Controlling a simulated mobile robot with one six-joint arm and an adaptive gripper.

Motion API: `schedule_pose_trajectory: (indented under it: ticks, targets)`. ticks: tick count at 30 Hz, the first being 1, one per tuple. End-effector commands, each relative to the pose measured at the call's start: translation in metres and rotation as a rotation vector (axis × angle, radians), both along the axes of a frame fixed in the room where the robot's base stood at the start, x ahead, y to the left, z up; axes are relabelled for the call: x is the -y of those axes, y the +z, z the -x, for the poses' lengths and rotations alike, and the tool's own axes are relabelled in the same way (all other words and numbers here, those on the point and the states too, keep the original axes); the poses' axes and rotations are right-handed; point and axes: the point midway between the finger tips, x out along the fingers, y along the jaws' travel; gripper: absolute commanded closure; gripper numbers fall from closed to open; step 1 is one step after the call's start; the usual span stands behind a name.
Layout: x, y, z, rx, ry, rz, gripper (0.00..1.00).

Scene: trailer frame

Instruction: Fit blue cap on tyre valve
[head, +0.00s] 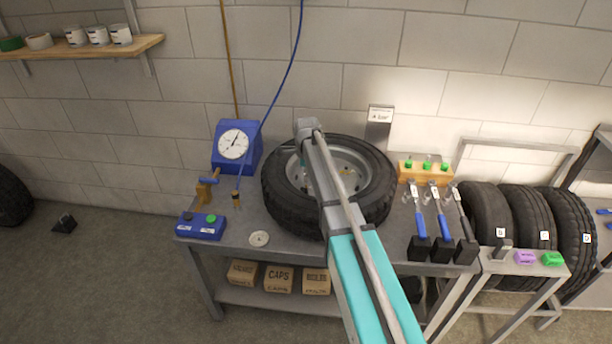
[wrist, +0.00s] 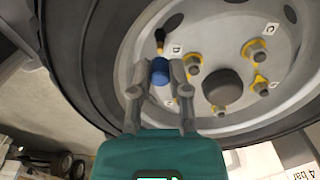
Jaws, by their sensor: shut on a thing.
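In the wrist view my gripper (wrist: 159,74) is shut on a small blue cap (wrist: 159,70), held between its fingertips. The cap is over the wheel's grey rim. A slim dark stem (wrist: 160,36), which looks like the tyre valve, stands just beyond the cap, near a label marked D. The cap appears apart from the stem, though the depth between them is hard to tell. In the head view the tyre (head: 283,205) lies flat on the workbench (head: 283,255). My arm crosses in front of it and hides my gripper, the cap and the valve there.
Yellow-marked wheel nuts (wrist: 254,49) and a dark hub (wrist: 222,88) stand up from the rim. A blue gauge (head: 233,146) and a blue button box (head: 200,227) are left of the tyre. Blue-handled tools (head: 443,227) and a green-topped rack (head: 427,172) are right.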

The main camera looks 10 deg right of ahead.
Motion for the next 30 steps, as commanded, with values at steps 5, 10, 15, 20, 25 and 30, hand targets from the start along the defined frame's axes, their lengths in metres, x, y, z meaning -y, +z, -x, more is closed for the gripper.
schedule_pose_trajectory:
  ticks: [5, 10, 15, 20, 25, 30]
  targets:
    - [0.000, -0.003, 0.000, 0.000, 0.000, 0.000, 0.99]
    - [0.000, -0.008, 0.000, 0.000, 0.000, 0.000, 0.99]
    - [0.001, -0.012, 0.000, 0.000, -0.001, 0.000, 0.99]
    - [0.001, -0.016, 0.000, 0.000, -0.001, 0.000, 0.99]
    - [0.001, -0.020, 0.000, 0.000, -0.001, 0.000, 0.99]
    - [0.001, -0.024, 0.000, 0.000, -0.001, 0.000, 0.99]
